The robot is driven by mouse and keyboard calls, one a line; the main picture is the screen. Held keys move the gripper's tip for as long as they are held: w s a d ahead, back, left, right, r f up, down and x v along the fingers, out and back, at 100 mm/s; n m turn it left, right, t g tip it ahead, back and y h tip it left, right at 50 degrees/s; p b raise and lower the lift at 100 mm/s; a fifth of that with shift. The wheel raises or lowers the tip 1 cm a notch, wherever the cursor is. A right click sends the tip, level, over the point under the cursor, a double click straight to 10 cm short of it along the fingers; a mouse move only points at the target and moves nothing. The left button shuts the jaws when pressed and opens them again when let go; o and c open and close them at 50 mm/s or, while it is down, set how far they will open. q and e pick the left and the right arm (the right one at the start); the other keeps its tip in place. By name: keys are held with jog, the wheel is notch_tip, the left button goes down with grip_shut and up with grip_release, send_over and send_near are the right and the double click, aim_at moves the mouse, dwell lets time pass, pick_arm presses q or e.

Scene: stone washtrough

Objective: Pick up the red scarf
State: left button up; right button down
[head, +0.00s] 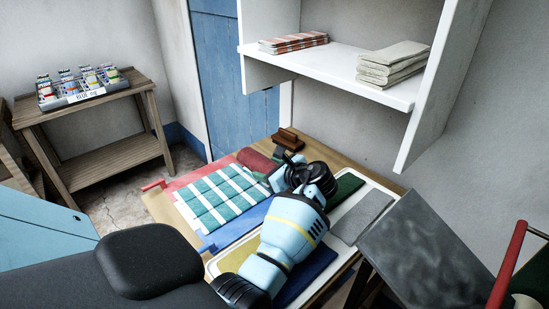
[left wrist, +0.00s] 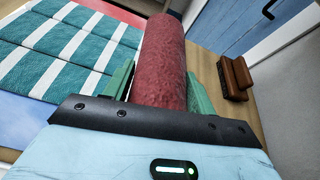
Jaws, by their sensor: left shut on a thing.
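The red scarf (head: 257,160) is a dark red roll at the far end of the wooden table, beside a green-and-white striped cloth (head: 215,203). In the left wrist view the scarf (left wrist: 160,62) points away from me between the green fingers. My left gripper (head: 276,166) is shut on it; it also shows in the left wrist view (left wrist: 160,88). The scarf's near end is hidden behind the gripper's dark edge. I cannot tell whether the scarf touches the table. My right gripper is not in view.
A white shelf (head: 335,72) with folded cloths hangs above. A wooden stand (head: 100,157) holding a grey crate (head: 78,97) is at the left.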

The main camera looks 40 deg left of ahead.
pick_arm(q)
jog(key=s+d, duration=0.1)
jog(key=s, duration=0.4)
jog(key=s+d+r+p, duration=0.1)
jog(key=s, duration=0.2)
jog(key=shift+s+d, duration=0.1)
jog(key=shift+d, duration=0.25)
